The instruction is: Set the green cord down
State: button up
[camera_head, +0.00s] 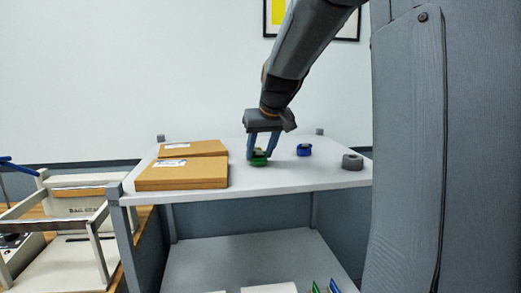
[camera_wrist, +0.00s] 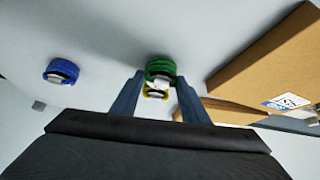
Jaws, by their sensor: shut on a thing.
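The green cord (camera_head: 259,161) is a small coil at the tips of my gripper (camera_head: 260,152), low over the white shelf top (camera_head: 290,178). I cannot tell if it touches the surface. In the wrist view the green cord (camera_wrist: 161,67) sits between the fingertips of my gripper (camera_wrist: 158,82), with a white band on it and a yellow ring (camera_wrist: 156,94) just below it in the picture. My gripper is shut on the green cord and points down.
A blue coil (camera_head: 304,150) and a grey roll (camera_head: 352,161) lie to the right on the shelf top. Flat cardboard boxes (camera_head: 182,176) lie to the left, close to my gripper. A lower shelf (camera_head: 250,257) is below. The front middle of the top is clear.

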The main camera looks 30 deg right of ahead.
jog(key=shift+f, duration=0.15)
jog(key=o, duration=1.1)
